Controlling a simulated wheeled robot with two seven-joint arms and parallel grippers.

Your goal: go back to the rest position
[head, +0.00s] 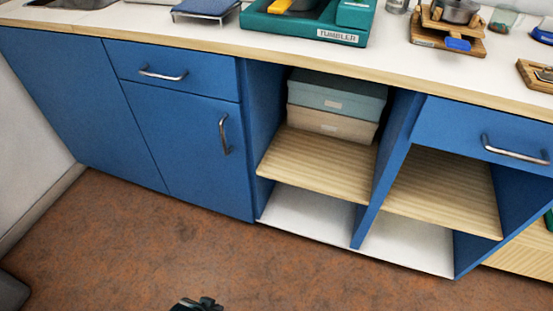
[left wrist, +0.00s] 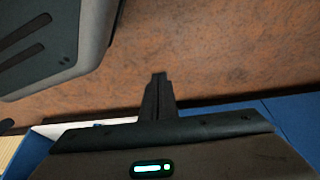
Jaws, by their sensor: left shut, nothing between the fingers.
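My left gripper (head: 197,304) shows only as a small dark shape at the bottom edge of the head view, over the brown floor and well away from the cabinet. In the left wrist view its dark fingers (left wrist: 158,98) are together and shut, with nothing between them. My right gripper is in neither view.
A blue cabinet (head: 190,150) with drawers, a door and open shelves stands ahead. Two lidded boxes (head: 335,103) sit on a shelf. The worktop (head: 200,40) carries a green tray (head: 300,28) marked TUMBLER and wooden stands. The brown floor (head: 120,240) before the cabinet is clear.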

